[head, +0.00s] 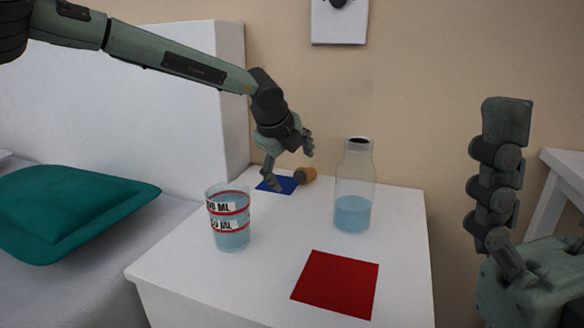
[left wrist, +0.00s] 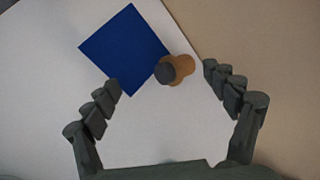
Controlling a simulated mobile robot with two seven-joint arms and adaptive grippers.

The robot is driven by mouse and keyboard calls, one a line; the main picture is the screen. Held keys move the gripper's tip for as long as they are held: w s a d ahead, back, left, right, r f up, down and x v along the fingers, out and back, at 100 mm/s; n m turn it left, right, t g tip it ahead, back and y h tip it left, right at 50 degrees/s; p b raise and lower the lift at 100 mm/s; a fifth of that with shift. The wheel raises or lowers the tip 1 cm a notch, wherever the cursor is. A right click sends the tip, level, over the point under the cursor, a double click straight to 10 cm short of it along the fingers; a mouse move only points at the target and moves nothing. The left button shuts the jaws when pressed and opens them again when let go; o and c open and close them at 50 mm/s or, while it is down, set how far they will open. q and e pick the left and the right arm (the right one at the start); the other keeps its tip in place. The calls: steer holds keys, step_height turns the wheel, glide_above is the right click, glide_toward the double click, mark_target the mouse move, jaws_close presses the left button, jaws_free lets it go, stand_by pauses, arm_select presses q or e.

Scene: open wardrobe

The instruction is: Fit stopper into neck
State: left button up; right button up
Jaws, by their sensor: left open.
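The stopper (head: 306,174) is an orange-brown cork piece near the back edge of the white table, at the right corner of the blue square. In the left wrist view the stopper (left wrist: 182,72) shows a dark grey round end and lies between the open fingers, apart from both. My left gripper (head: 289,163) is open and empty just above it. The clear glass bottle (head: 354,187) stands upright to the right, with blue liquid inside and a dark opening at its neck (head: 359,145). My right gripper (head: 500,180) shows only in part at the right edge.
A cup with blue liquid (head: 229,230) and red-banded labels stands front left on the table (head: 185,252). A red square (head: 337,283) lies at the front, a blue square (head: 284,185) at the back. A teal pillow (head: 80,210) is at left. The wall is close behind.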

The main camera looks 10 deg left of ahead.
stand_by(0.5)
arm_select(q)
step_height(320, 180, up, 8)
steer(key=s, duration=0.2)
steer(key=shift+s+a+r+p, duration=0.15)
steer(key=shift+a+p, duration=0.1)
steer(key=shift+p, duration=0.05)
stand_by(0.5)
steer(key=shift+r, duration=0.1)
